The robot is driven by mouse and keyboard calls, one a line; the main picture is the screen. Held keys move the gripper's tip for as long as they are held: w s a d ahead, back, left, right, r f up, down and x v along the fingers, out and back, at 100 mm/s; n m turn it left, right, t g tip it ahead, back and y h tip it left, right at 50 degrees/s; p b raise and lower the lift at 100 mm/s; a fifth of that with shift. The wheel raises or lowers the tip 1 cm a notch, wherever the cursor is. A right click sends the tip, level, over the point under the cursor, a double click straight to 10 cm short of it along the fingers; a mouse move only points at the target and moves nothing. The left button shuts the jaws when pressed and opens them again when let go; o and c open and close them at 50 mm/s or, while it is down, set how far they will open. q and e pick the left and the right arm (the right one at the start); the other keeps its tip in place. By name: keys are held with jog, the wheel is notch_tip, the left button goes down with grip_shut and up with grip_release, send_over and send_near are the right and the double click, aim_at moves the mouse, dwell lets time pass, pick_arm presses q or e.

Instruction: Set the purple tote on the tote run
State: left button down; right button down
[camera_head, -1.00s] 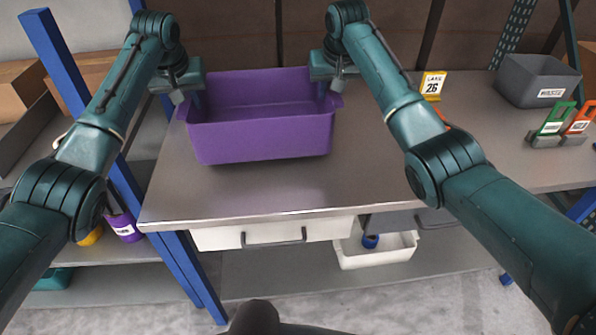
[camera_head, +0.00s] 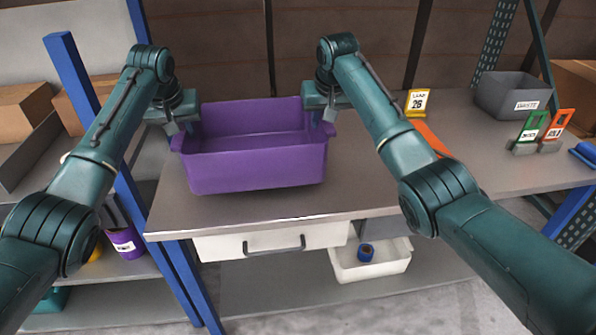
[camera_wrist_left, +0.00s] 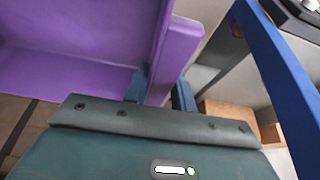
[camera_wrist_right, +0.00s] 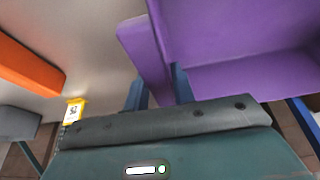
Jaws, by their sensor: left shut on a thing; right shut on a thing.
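The purple tote (camera_head: 256,163) is an open, empty-looking bin, upright over the left part of the grey worktop. My left gripper (camera_head: 190,127) is shut on its left end wall, and my right gripper (camera_head: 322,117) is shut on its right end wall. In the left wrist view the tote (camera_wrist_left: 75,75) shows its wall and rim between the fingers; the right wrist view shows the tote (camera_wrist_right: 220,40) gripped likewise. I cannot tell whether its base touches the worktop. I cannot make out which surface is the tote run.
The worktop (camera_head: 375,185) is bare in front of the tote. A yellow lane 26 sign (camera_head: 417,103), an orange strip (camera_head: 434,139), a grey bin (camera_head: 513,95) and green (camera_head: 531,128) and orange (camera_head: 559,125) tagged holders stand to the right. A blue post (camera_head: 92,110) rises at left.

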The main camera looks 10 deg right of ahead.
pick_arm(q)
jog(key=shift+f, duration=0.15)
pick_arm(e)
jog(key=shift+f, duration=0.15)
